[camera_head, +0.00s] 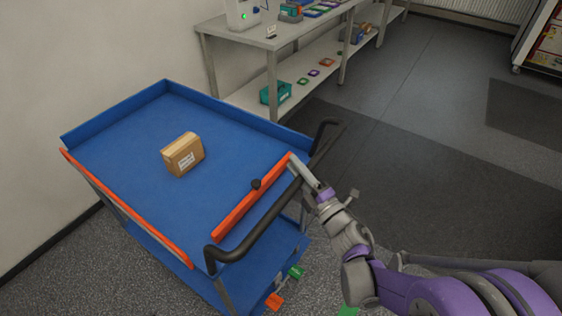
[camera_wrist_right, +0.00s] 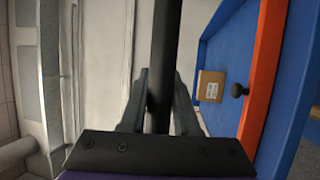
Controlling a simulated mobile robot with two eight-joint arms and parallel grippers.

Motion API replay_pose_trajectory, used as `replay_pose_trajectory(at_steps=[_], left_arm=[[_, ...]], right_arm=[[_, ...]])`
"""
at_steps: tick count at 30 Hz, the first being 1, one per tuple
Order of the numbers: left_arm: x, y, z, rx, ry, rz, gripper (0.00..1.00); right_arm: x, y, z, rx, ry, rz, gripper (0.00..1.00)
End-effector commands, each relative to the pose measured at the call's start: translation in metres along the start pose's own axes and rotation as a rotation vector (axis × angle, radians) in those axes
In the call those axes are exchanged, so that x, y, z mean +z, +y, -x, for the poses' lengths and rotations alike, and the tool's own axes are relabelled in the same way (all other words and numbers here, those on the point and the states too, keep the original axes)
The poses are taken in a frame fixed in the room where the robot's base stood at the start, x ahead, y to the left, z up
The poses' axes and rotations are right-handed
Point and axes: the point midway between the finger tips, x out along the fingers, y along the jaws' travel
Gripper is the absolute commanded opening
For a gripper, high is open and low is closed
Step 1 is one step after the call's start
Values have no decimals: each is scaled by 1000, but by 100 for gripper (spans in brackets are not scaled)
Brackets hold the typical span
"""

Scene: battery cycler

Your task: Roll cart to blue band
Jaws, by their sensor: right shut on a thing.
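The cart (camera_head: 125,165) has a blue top tray, orange rails and a lower blue shelf. It stands beside the wall at the left of the head view. Its black handle (camera_head: 261,226) is on the side nearest me and also shows as an upright bar in the right wrist view (camera_wrist_right: 163,45). My right gripper (camera_head: 306,175) is shut on the handle bar near its right part; in the right wrist view its two fingers (camera_wrist_right: 161,100) are on either side of the bar. My left gripper is out of view. No blue band is visible on the floor.
A cardboard box (camera_head: 183,154) rests in the tray. A grey workbench (camera_head: 225,31) with a lower shelf stands along the wall behind the cart. A dark floor mat (camera_head: 450,160) lies to the right, with open floor around it. A rack (camera_head: 543,45) stands far right.

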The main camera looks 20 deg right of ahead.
Motion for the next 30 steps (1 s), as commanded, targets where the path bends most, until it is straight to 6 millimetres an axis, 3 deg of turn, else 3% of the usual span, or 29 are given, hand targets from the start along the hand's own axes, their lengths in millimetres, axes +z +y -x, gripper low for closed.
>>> replay_pose_trajectory(at_steps=[3, 9, 26, 27, 30], left_arm=[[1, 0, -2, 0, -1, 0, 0], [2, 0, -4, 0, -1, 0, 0], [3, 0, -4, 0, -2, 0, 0], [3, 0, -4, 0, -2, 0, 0], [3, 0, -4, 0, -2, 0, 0]], right_arm=[[8, 3, 19, -1, -3, 3, 0], [16, 8, 39, -1, -1, 2, 0], [19, 10, 47, 0, 3, 1, 0], [19, 10, 47, 0, 3, 1, 35], [19, 10, 47, 0, 3, 1, 53]])
